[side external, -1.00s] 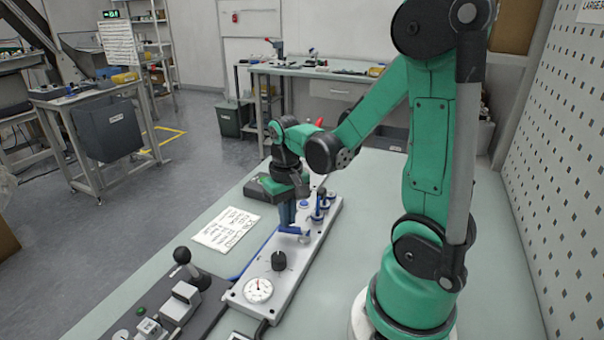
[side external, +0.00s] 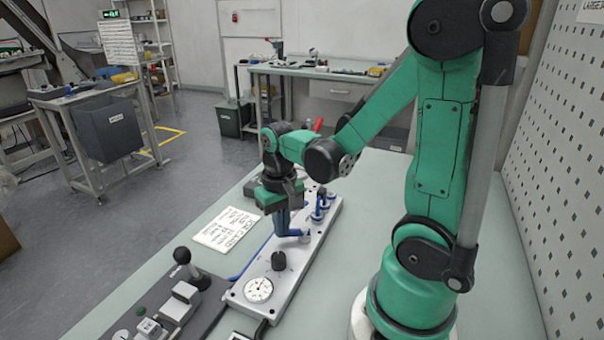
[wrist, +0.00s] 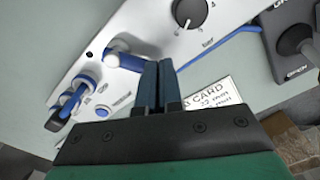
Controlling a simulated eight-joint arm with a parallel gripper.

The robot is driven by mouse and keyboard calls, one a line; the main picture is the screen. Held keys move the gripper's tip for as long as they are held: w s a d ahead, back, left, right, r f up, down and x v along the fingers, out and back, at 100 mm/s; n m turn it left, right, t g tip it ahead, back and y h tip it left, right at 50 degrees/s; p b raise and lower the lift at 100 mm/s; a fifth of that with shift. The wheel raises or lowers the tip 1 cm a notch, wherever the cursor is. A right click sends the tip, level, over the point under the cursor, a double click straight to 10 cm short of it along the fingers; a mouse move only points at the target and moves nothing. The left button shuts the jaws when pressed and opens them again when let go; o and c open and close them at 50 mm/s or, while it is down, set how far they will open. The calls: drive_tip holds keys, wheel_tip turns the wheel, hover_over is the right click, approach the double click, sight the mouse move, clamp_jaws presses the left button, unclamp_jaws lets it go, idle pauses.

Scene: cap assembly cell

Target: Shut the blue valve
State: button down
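The blue valve (wrist: 120,57) has a blue lever with a pale round end, and sits on the light grey panel in the wrist view. It also shows in the side view (side external: 297,233), just right of my fingers. My gripper (wrist: 161,72) points down with its two dark blue fingers together, nothing visible between them. The left finger is at the lever's free end and seems to touch its side. In the side view my gripper (side external: 281,232) is low over the panel, and its fingers partly hide the lever.
The panel (side external: 252,311) also carries a black knob (side external: 278,261), a white gauge (side external: 258,289) and other blue fittings (side external: 318,213). A blue hose (wrist: 215,47) runs along its edge. A printed card (side external: 227,229) lies left. A joystick box (side external: 185,268) stands in front.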

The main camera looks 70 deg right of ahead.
wheel_tip(320, 180, up, 7)
idle(0.6)
drive_tip(key=w+a+r+n+t, duration=0.2)
drive_tip(key=a+n+t, duration=0.4)
drive_tip(key=a+t, duration=0.1)
drive_tip(key=shift+w+a, duration=0.4)
drive_tip(key=shift+a, duration=0.35)
